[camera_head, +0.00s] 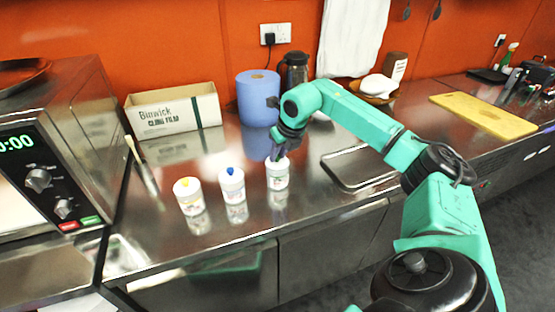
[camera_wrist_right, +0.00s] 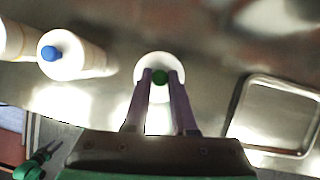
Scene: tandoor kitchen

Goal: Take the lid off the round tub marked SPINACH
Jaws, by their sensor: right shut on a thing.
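Three small white round tubs stand in a row on the steel counter. The left tub (camera_head: 187,196) has a yellow knob on its lid and the middle tub (camera_head: 231,186) a blue one. The right tub (camera_head: 278,176) has a green knob (camera_wrist_right: 159,77). Their labels are too small to read, so I cannot tell which says SPINACH. My right gripper (camera_head: 277,156) points down over the right tub, its fingers shut on the green knob. The lid (camera_wrist_right: 156,62) appears seated on the tub. My left gripper does not show clearly in either view.
A blue paper roll (camera_head: 257,97), dark flask (camera_head: 296,70) and cling film box (camera_head: 174,111) stand behind. A shallow steel tray (camera_head: 335,174) lies right of the tubs. A microwave (camera_head: 60,150) bounds the left. Counter in front of the tubs is clear.

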